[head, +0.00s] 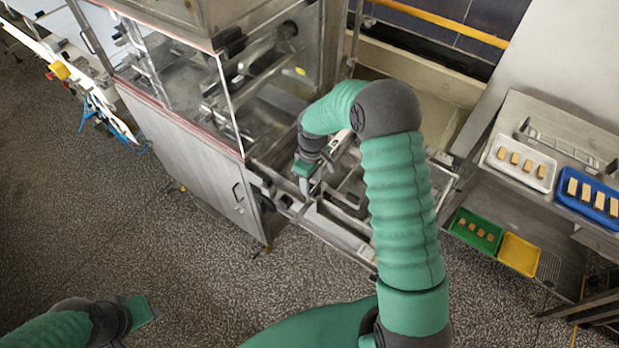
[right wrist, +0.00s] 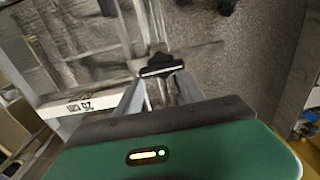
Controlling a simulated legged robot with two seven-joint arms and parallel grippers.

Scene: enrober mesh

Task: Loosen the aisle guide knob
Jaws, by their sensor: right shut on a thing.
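The aisle guide knob (right wrist: 160,63) is a small black knob with a pale stripe along its near edge. In the right wrist view it sits between the fingertips of my right gripper (right wrist: 155,82), which is shut on it. In the head view my right gripper (head: 305,184) reaches down at the near side of the metal conveyor frame (head: 345,240); the knob itself cannot be made out there. My left gripper (head: 145,312) is low at the left over the floor, away from the machine, and its fingers do not show clearly.
The steel enrober with clear panels (head: 178,125) stands to the left of my right gripper. At the right, a steel bench holds a white tray (head: 520,164) and a blue tray (head: 588,198); green (head: 476,230) and yellow (head: 519,254) trays are lower. The speckled floor (head: 110,220) at left is clear.

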